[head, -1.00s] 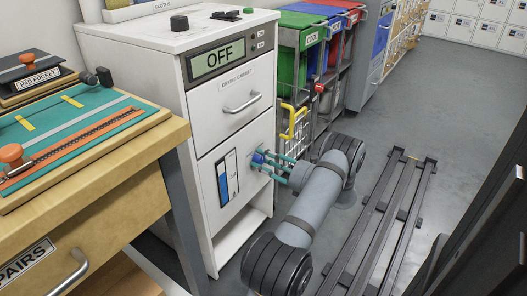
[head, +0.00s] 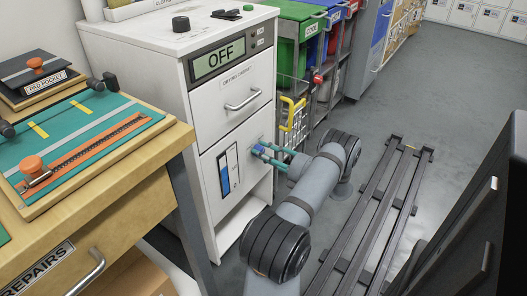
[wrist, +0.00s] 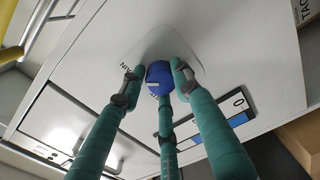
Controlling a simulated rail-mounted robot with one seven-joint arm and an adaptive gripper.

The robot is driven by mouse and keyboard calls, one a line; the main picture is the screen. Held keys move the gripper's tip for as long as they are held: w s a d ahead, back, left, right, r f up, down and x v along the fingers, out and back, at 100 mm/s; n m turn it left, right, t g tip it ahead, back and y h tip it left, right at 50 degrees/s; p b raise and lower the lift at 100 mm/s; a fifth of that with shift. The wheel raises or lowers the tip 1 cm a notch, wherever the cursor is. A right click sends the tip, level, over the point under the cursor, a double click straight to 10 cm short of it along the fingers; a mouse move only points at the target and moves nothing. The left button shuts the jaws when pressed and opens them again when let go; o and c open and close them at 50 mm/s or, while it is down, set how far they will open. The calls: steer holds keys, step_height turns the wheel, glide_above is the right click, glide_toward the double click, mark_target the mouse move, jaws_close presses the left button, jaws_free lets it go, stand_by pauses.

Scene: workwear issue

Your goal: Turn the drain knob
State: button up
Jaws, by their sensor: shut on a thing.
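The drain knob (wrist: 158,72) is round and blue with a white mark, on the white front of the drying cabinet (head: 240,135). In the head view the knob is small and largely hidden behind my fingers. My gripper (head: 264,152) has three teal fingers and reaches the knob from the right. In the wrist view my gripper (wrist: 156,84) is shut on the knob, with fingertips at its left, right and lower sides. A blue-and-white level gauge (head: 228,169) is beside the knob on the cabinet front. The cabinet's display (head: 217,58) reads OFF.
A workbench (head: 110,190) with a teal mat stands close at the left. A yellow handle (head: 293,112) and coloured bins (head: 290,43) are beyond the cabinet. Dark rails (head: 375,210) lie on the floor at right. Grey floor beyond them is clear.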

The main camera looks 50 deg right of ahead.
steer(key=shift+s+d+r+m, duration=0.1)
steer(key=shift+s+d+m, duration=0.05)
steer(key=shift+d+m, duration=0.3)
steer(key=o, duration=0.9)
steer(key=shift+c, duration=0.2)
steer(key=shift+o, duration=1.3)
steer(key=shift+a, duration=0.2)
steer(key=s, duration=1.2)
steer(key=shift+d, duration=0.2)
steer(key=w, duration=1.2)
steer(key=shift+w+a, duration=0.2)
steer(key=shift+a, duration=0.1)
steer(key=shift+n, duration=0.25)
